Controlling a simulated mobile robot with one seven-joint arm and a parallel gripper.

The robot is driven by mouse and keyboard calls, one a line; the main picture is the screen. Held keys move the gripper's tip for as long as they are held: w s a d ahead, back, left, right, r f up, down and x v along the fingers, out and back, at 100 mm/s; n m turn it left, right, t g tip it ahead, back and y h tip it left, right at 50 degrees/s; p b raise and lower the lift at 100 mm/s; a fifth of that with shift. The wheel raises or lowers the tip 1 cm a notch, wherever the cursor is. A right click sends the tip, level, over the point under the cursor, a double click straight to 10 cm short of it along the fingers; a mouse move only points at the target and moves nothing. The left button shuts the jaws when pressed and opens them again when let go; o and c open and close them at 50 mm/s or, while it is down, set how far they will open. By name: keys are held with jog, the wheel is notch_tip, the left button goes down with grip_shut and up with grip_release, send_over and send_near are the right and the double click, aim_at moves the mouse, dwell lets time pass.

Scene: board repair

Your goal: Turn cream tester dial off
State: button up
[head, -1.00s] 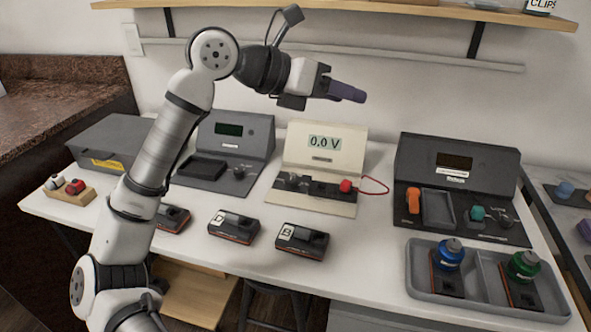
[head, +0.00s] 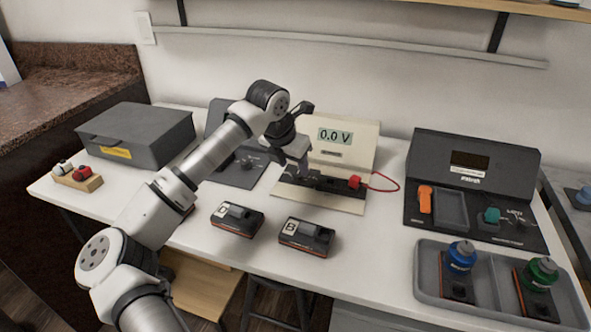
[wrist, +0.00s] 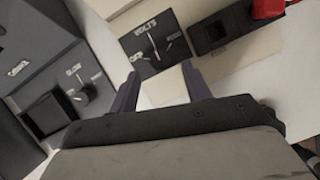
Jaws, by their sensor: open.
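The cream tester (head: 358,150) stands upright at the back middle of the table, its display (head: 335,135) reading 0.0 V. In the wrist view its black VOLTS dial panel (wrist: 165,55) lies just beyond my fingertips, with pale marks on it; I cannot tell for sure which mark the dial points to. My gripper (wrist: 162,82) is open, its two purple fingers apart with nothing between them. In the head view my gripper (head: 298,165) is low over the left part of the tester's base and hides the dial there.
A red plug (head: 354,182) with a red lead sits right of the dial. A dark grey tester (head: 238,172) stands close on the left, another (head: 425,155) on the right. Battery packs (head: 307,238) lie in front. A grey case (head: 130,135) is far left.

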aim_at(297, 174)
jog(key=shift+x, duration=1.75)
jog(key=c, duration=1)
